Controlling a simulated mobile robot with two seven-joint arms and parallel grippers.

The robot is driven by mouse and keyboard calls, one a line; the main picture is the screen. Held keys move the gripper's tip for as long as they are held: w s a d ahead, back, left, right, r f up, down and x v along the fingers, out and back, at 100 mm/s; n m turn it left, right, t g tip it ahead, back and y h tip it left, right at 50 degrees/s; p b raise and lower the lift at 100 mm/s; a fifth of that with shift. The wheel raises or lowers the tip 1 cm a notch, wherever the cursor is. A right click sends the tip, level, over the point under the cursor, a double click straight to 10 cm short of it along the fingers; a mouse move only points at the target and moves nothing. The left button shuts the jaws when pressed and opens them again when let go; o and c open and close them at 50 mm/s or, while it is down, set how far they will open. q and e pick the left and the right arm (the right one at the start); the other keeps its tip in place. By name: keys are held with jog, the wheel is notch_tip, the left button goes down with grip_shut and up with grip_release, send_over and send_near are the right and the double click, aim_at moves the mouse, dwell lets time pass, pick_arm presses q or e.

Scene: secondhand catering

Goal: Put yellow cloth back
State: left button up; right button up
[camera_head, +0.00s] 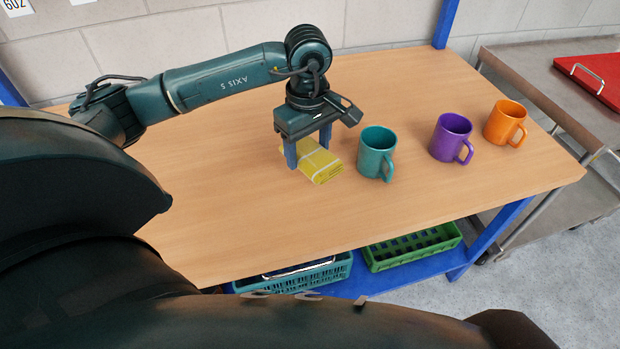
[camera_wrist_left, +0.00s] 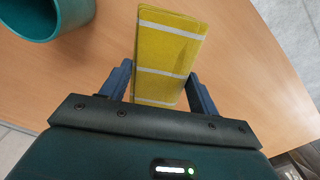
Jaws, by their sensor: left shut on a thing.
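The yellow cloth (camera_head: 322,168) is folded into a flat block with pale lines. It is at the middle of the wooden table (camera_head: 220,215), just left of the teal mug. My left gripper (camera_head: 308,155) points down over it and is shut on the cloth, one finger on each side. In the left wrist view the cloth (camera_wrist_left: 168,58) sits between the two fingers (camera_wrist_left: 160,88) and extends beyond them. I cannot tell whether the cloth touches the table or is slightly lifted. My right gripper is not in view.
A teal mug (camera_head: 376,155) stands close right of the cloth. A purple mug (camera_head: 451,137) and an orange mug (camera_head: 503,122) stand farther right. Teal (camera_head: 300,280) and green (camera_head: 412,250) crates are on the shelf below. The table's left and front are clear.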

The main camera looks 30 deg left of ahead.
pick_arm(q)
send_over(308, 189)
notch_tip(308, 189, down, 4)
jog(key=shift+s+f, duration=0.1)
jog(key=shift+f, duration=0.15)
notch_tip(308, 189, down, 4)
jog(key=shift+f+p, duration=0.15)
jog(key=shift+p, duration=0.15)
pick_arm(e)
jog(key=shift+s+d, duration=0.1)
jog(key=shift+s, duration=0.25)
pick_arm(q)
jog(key=shift+f, duration=0.25)
jog(key=o, duration=0.9)
jog(key=shift+r, duration=0.1)
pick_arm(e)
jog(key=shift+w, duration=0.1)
pick_arm(q)
jog(key=shift+o, duration=0.2)
